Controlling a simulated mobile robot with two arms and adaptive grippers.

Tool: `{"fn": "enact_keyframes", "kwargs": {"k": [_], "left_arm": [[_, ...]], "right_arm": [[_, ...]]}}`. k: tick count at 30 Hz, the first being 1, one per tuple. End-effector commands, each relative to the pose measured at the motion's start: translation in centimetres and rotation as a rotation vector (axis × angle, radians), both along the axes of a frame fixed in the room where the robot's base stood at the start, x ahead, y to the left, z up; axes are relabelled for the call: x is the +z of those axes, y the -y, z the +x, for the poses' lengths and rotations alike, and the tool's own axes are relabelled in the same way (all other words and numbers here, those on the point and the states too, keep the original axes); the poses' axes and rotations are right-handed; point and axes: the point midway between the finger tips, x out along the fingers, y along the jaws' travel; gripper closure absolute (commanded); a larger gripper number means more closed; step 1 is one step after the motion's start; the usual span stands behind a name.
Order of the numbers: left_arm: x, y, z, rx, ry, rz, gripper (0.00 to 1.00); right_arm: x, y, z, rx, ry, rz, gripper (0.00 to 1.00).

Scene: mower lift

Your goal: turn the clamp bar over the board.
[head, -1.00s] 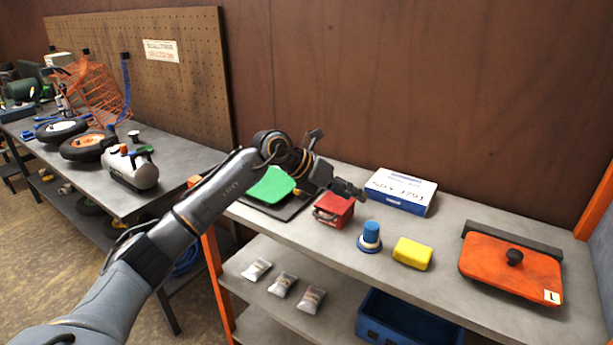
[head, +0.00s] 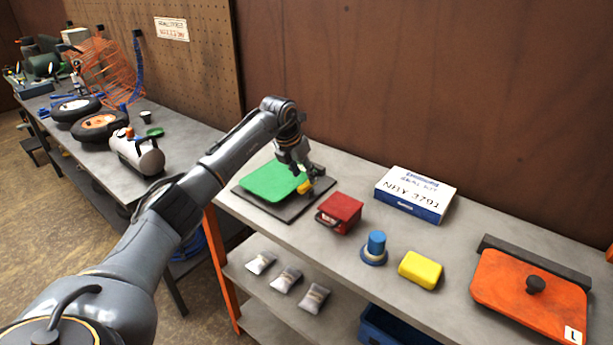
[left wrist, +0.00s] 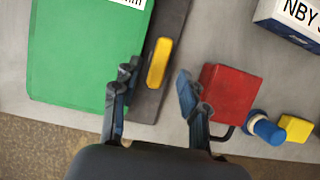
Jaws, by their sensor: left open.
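The green board (head: 270,181) lies on a dark base plate (head: 284,215) on the bench. The yellow clamp bar (head: 304,188) sits on the strip of base plate at the board's right side. In the left wrist view the clamp bar (left wrist: 159,63) runs along the edge of the green board (left wrist: 82,50), beside it, not across it. My left gripper (head: 308,178) points down above the clamp bar and partly covers it in the head view. In the left wrist view its fingers (left wrist: 156,80) are spread and empty, with the bar's near end between them. My right gripper is out of view.
A red box (head: 340,212) with a handle stands close right of the base plate. Further right are a blue knob (head: 376,246), a yellow block (head: 420,269), a white and blue carton (head: 416,194) and an orange lid (head: 528,296). A pegboard (head: 170,60) stands behind the left bench.

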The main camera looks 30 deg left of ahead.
Motion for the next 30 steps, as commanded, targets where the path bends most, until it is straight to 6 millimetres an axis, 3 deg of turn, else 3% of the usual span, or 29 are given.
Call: {"fn": "enact_keyframes", "kwargs": {"k": [3,6,18,25,30], "left_arm": [[-1.7,0.1,0.7,0.0,-0.002,-0.002,0.57],[-2.6,0.1,1.1,0.001,0.0,-0.002,0.57],[-3.5,0.1,1.4,-0.001,0.001,0.0,0.57],[-3.4,0.1,1.4,-0.001,0.001,0.0,1.0],[-3.4,0.1,1.4,0.001,0.001,0.0,1.0]], "right_arm": [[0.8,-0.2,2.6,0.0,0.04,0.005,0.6],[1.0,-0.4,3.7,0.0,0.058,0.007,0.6],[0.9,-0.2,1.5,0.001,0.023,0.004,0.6],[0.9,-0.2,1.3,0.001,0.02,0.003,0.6],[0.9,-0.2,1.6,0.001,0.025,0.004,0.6]]}}
